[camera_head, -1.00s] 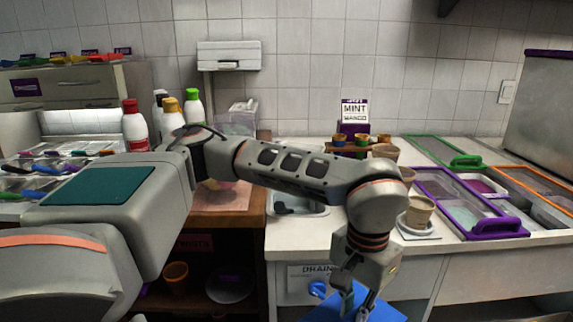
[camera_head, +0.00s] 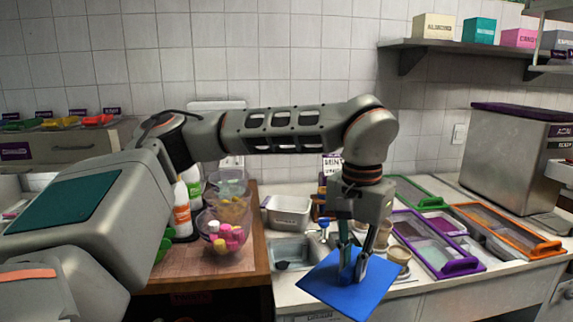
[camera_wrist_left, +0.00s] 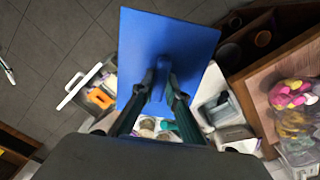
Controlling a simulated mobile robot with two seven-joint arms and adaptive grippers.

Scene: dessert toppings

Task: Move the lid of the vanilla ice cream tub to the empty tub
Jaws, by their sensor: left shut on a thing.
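A flat, square blue lid (camera_head: 335,286) hangs in the air, tilted, in front of the counter's edge. It also fills the upper middle of the left wrist view (camera_wrist_left: 185,40). My left gripper (camera_head: 354,266) is shut on the handle on the lid's top; its fingers (camera_wrist_left: 162,88) straddle that handle in the wrist view. Tubs with a green-framed lid (camera_head: 421,196), a purple-framed lid (camera_head: 409,240) and an orange-framed lid (camera_head: 505,243) are set in the counter to the right. I cannot tell which tub is vanilla or which is empty. My right gripper is out of view.
Brown cups (camera_head: 400,255) stand close behind the lid. Bowls of colourful sweets (camera_head: 224,236) stand on the wooden counter. A grey machine (camera_head: 512,158) stands at the right.

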